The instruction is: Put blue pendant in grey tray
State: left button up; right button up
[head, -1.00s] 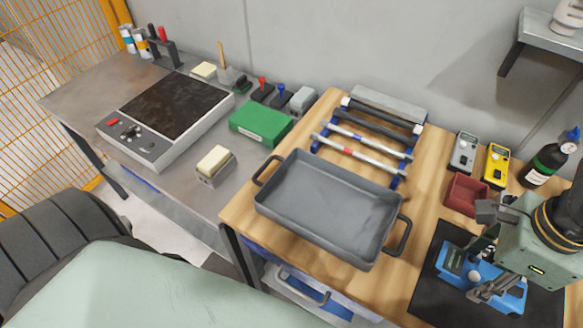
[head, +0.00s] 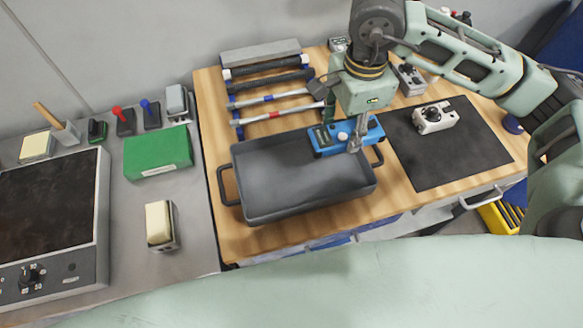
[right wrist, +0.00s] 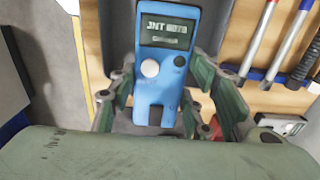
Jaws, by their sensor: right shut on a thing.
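The blue pendant (head: 326,141) has a small screen and a white knob. My right gripper (head: 343,134) is shut on it, with a finger at each side, and holds it at the right back part of the grey tray (head: 285,180). The pendant also shows upright between the fingers (right wrist: 166,85) in the right wrist view, its screen reading clearly at the top. The tray is empty otherwise and has a handle at each end. The exact gap between pendant and tray cannot be told. My left gripper is not in view.
A black mat (head: 440,160) to the right of the tray bears a white device with a dark knob (head: 435,117). A rack with several rods (head: 268,97) stands behind the tray. A green box (head: 158,152) and a cream block (head: 158,222) stand on the left bench.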

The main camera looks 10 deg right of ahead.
aim_at(329, 139)
jog(key=a, duration=0.1)
jog(key=a+f+p, duration=0.1)
jog(key=s+a+f, duration=0.1)
jog(key=a, duration=0.1)
jog(key=shift+a, duration=0.1)
jog(key=a+f, duration=0.1)
jog(key=a+f+p, duration=0.1)
jog(key=a, duration=0.2)
jog(key=shift+s+a+f+p, duration=0.2)
jog(key=shift+s+f+p, duration=0.1)
jog(key=shift+s+f, duration=0.1)
jog(key=shift+a+f, duration=0.25)
jog(key=shift+a, duration=0.05)
jog(key=shift+f, duration=0.25)
notch_tip(329, 139, down, 3)
jog(key=shift+f+p, duration=0.2)
jog(key=shift+p, duration=0.55)
jog(key=shift+f, duration=0.15)
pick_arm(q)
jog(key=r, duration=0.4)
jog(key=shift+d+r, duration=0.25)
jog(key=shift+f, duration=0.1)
